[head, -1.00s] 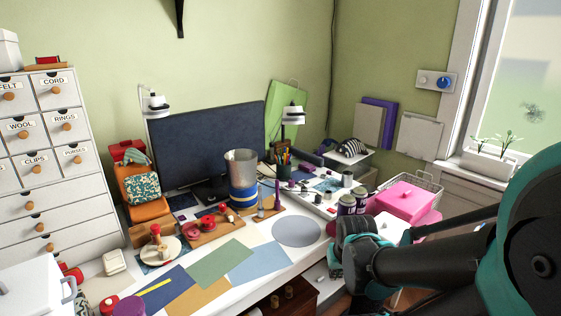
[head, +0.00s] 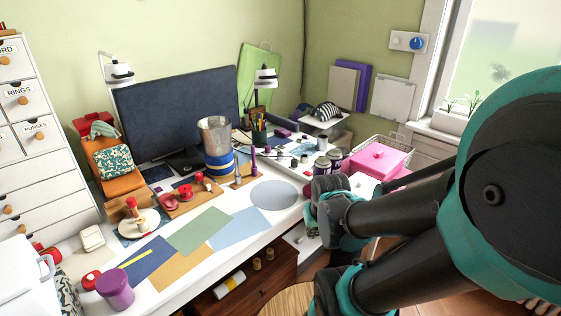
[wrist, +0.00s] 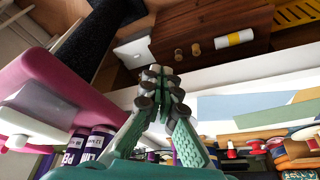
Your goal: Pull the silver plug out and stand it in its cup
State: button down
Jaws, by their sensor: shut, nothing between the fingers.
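My gripper (wrist: 162,78) is shut and empty in the wrist view, with its fingertips over the dark floor area beside the white desk edge. In the head view, my arm reaches in from the right and its end is at the desk's front right; the fingertips are not clear there. A small grey upright peg (head: 238,172) stands on a wooden block (head: 240,184) near the desk's middle; it may be the silver plug, but it is too small to be sure. I cannot tell which small vessel is its cup. My gripper is well apart from the peg.
A silver bucket (head: 214,132) stands on blue rolls behind the block. Flat sheets (head: 198,232) cover the desk front. A brown drawer unit (head: 235,293) stands below.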

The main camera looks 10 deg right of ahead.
dwell(0.3)
jog(key=c, duration=2.1)
grip_release()
jog(key=o, duration=1)
jog(key=w+r, duration=0.1)
jog(key=w, duration=0.2)
jog(key=w+r, duration=0.1)
jog(key=w, duration=0.2)
jog(key=w+r, duration=0.2)
jog(key=w, duration=0.2)
jog(key=shift+r, duration=0.1)
jog(key=shift+c, duration=0.2)
send_near(280, 153)
jog(key=x, duration=0.4)
jog(key=shift+m, duration=0.3)
jog(key=shift+w+x, duration=0.2)
jog(key=shift+x, duration=3.05)
jog(key=shift+d+r, duration=0.1)
jog(key=shift+d, duration=0.05)
jog(key=shift+c, duration=0.2)
grip_shut()
